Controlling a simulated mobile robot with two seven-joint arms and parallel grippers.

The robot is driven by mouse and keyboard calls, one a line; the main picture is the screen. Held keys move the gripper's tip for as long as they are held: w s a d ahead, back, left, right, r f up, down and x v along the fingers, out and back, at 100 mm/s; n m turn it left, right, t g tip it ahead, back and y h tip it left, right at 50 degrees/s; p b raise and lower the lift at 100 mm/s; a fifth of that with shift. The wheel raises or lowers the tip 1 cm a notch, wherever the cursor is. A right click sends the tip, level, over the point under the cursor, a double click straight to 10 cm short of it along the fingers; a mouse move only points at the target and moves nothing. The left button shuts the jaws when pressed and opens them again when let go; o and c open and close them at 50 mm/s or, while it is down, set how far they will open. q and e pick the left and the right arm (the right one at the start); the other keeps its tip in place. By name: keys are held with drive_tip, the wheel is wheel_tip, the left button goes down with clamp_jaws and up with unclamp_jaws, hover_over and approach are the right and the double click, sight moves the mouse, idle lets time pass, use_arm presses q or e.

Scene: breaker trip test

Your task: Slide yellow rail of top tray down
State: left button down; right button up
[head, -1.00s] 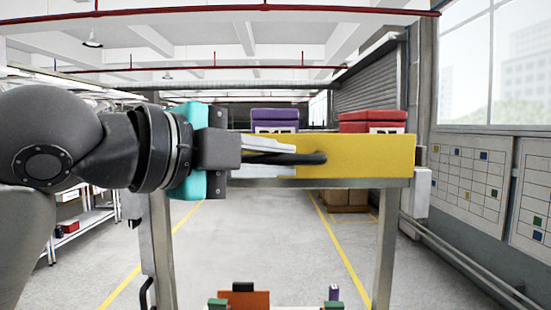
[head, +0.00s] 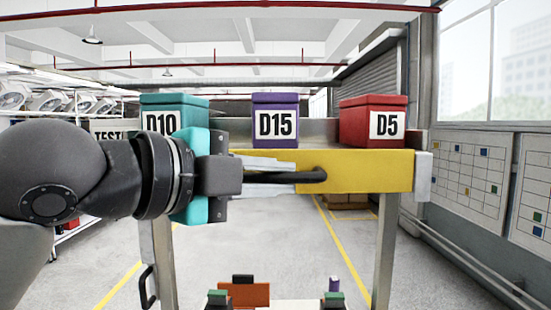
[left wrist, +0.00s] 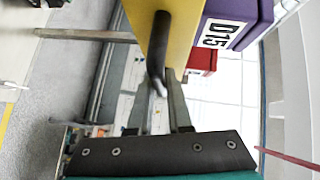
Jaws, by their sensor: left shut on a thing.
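The yellow rail (head: 372,170) runs across the front of the top tray (head: 322,132). Its upper edge is at about the foot of the boxes. My left gripper (head: 298,176) comes in from the left and is shut on the rail's black handle (head: 315,176). In the left wrist view the fingers (left wrist: 165,88) are at the handle (left wrist: 159,45), beside the yellow rail (left wrist: 184,30). A teal box D10 (head: 162,122), a purple box D15 (head: 274,125) and a red box D5 (head: 372,124) stand behind the rail with labels showing. My right gripper is out of view.
Grey posts (head: 384,245) carry the tray. Low down in front are an orange block (head: 245,294) and small green-topped pieces (head: 334,297). Shelving with fans (head: 60,102) stands at the left, and a wall with boards (head: 468,175) at the right.

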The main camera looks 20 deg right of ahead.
use_arm(q)
drive_tip(key=shift+f, duration=0.75)
drive_tip(key=c, duration=0.8)
unclamp_jaws()
drive_tip(key=shift+c, duration=0.2)
drive_tip(key=shift+r, duration=0.25)
drive_tip(key=b+v, duration=0.2)
drive_tip(key=v, duration=1.3)
drive_tip(key=shift+a+f, duration=0.1)
